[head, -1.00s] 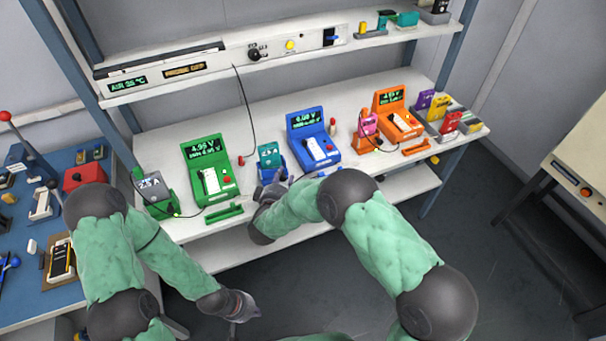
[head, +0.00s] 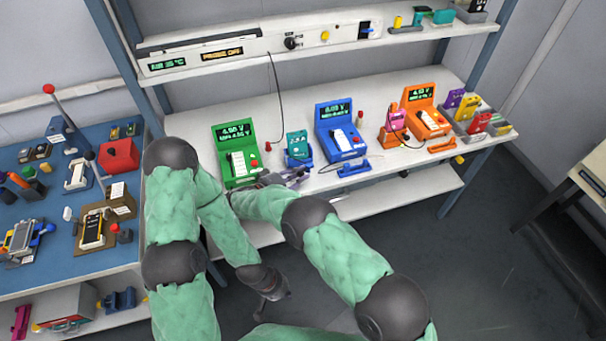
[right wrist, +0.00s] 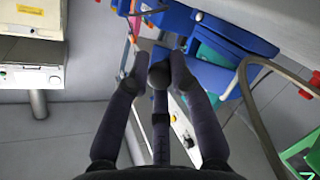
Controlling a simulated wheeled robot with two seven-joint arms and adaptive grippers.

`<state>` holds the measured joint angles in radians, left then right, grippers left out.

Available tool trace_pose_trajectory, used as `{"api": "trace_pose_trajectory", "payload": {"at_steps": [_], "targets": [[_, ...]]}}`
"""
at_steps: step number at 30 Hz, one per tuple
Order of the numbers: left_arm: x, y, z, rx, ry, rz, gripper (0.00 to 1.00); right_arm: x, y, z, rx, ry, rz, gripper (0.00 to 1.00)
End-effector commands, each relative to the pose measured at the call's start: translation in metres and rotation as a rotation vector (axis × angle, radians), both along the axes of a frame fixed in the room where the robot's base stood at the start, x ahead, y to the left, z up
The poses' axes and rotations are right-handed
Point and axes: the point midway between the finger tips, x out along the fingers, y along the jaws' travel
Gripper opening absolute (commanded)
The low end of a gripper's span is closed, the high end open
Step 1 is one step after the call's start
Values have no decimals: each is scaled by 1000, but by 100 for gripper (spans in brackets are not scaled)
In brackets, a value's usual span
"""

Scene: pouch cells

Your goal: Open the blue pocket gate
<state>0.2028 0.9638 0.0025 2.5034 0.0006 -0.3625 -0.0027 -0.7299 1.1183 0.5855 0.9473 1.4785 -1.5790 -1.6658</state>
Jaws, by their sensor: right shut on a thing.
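The blue pocket (head: 299,157), a small blue stand with a teal cell (head: 297,142) in it, is on the bench between the green and blue testers. My right gripper (head: 299,176) is at its front, low over the bench edge. In the right wrist view its fingertips (right wrist: 160,72) are close together in front of blue parts (right wrist: 232,40). It is shut on what seems to be the blue pocket gate, but the fingers largely hide the held part. My left gripper (head: 274,290) hangs low in front of the bench, away from everything. Its jaws are too small to read.
The green tester (head: 234,150) stands left of the pocket, the blue tester (head: 337,130) right of it with a blue bar (head: 354,168) in front. The orange tester (head: 422,112) stands further right. A thin cable (head: 277,100) hangs from the upper shelf. Open floor lies in front.

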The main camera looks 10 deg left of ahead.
Motion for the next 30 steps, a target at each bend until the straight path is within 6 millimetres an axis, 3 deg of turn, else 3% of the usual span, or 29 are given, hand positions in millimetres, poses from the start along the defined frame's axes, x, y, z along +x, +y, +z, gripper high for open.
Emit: {"api": "trace_pose_trajectory", "payload": {"at_steps": [18,19,21,30], "targets": [[0,0,-1,0,0,0,0,-2,0,-5,-7,7,-36,0],[0,0,-1,0,0,0,0,-2,0,-5,-6,8,-35,31],[0,0,-1,0,0,0,0,-2,0,-5,-7,7,-36,47],[0,0,-1,0,0,0,0,-1,1,-2,-5,1,-36,47]]}}
